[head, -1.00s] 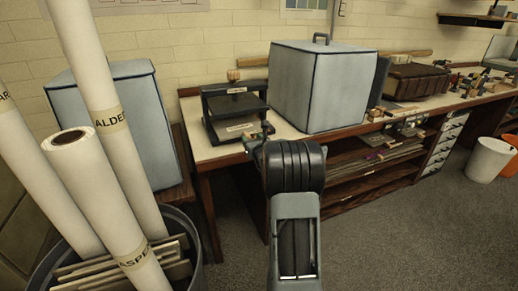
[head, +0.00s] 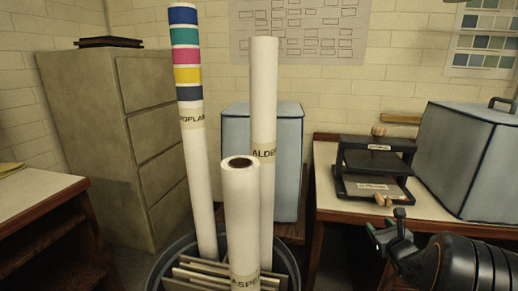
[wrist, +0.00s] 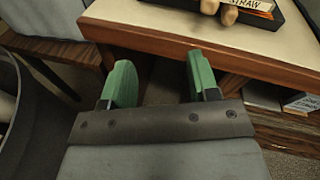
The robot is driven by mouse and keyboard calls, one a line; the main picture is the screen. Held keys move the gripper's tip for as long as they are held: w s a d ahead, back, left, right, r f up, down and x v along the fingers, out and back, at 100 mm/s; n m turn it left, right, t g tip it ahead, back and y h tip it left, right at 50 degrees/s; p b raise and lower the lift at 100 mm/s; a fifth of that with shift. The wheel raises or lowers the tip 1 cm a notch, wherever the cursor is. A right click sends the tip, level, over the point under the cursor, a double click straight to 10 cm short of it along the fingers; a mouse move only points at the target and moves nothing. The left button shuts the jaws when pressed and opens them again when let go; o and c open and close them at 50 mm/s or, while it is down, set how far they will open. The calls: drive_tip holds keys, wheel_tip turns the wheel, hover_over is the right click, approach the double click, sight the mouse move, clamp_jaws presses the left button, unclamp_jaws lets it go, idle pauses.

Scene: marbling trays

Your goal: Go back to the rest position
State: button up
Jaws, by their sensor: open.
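My gripper (wrist: 158,82) shows in the wrist view with its two green fingertips apart and nothing between them. It hangs in front of the wooden front edge of the workbench (wrist: 180,38). In the head view my gripper (head: 384,232) is at the lower right, partly hidden by my own arm, just in front of the bench and below the two-tier black tray stand (head: 372,187).
Tall paper rolls labelled POPLAR (head: 199,170), ALDER (head: 263,100) and ASPEN (head: 241,215) stand in a dark bin (head: 292,265). A blue-grey covered box (head: 467,160) sits on the bench. A filing cabinet (head: 150,140) and another table (head: 35,190) are at left.

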drive_tip(key=s+a+r+n+g+y+p, duration=0.2)
drive_tip(key=s+a+n+g+y+p, duration=0.15)
drive_tip(key=s+a+n+g, duration=0.5)
drive_tip(key=s+a+r+n+g+y+p, duration=0.1)
drive_tip(key=s+a+n+g+y+p, duration=0.3)
drive_tip(key=a+n, duration=0.8)
drive_tip(key=s+a+r+n+h+p, duration=0.1)
drive_tip(key=s+r+n+h+p, duration=0.2)
drive_tip(key=s+r+n+p, duration=0.2)
drive_tip(key=s+a+r+n+h+p, duration=0.2)
drive_tip(key=s+r+n+h+p, duration=0.2)
drive_tip(key=r+n+p, duration=0.3)
wheel_tip(320, 180, up, 4)
drive_tip(key=shift+s+a+r+n, duration=0.15)
drive_tip(key=shift+s+a+n, duration=0.15)
drive_tip(key=shift+n, duration=0.25)
drive_tip(key=shift+c, duration=0.3)
